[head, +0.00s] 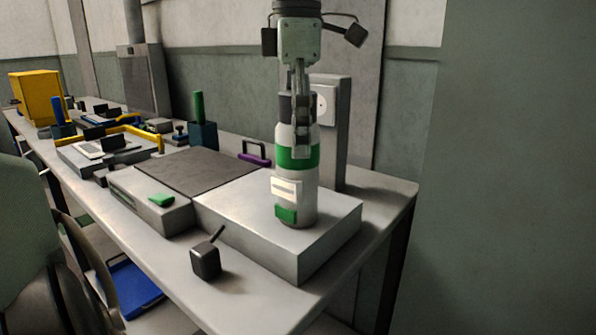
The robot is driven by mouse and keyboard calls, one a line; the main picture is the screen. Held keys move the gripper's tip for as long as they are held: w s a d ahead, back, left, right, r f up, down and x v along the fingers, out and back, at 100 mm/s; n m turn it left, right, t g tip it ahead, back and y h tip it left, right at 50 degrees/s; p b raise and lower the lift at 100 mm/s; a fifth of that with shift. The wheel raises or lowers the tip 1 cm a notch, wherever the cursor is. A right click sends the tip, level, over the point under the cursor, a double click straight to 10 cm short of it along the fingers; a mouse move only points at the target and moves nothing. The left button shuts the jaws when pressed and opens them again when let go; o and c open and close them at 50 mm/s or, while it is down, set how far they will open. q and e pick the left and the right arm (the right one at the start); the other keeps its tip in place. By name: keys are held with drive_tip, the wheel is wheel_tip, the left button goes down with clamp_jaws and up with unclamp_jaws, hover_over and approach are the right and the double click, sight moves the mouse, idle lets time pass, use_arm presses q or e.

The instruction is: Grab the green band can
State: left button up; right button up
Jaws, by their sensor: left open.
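The green band can (297,186) stands upright on a light grey block (240,228) at the near right end of the bench. It is a pale cylinder with a green band, a white label and a green patch near its base. My left gripper (300,145) points straight down over the can from above. Its fingers are open and overlap the can's upper part in the head view. I cannot tell whether they touch it. The can's top is partly hidden by the fingers. My right gripper is not in view.
The bench (391,190) runs away to the left. A small dark box with a handle (205,261) stands in front of the block. A purple-based handle (256,158) lies behind. A grey post with a socket (329,125) rises close behind the can.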

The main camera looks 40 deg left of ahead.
sight(298, 173)
use_arm(q)
wheel_tip(298, 173, down, 3)
drive_tip(key=shift+w+f, duration=0.15)
drive_tip(key=shift+c, duration=0.3)
drive_tip(key=c, duration=1.6)
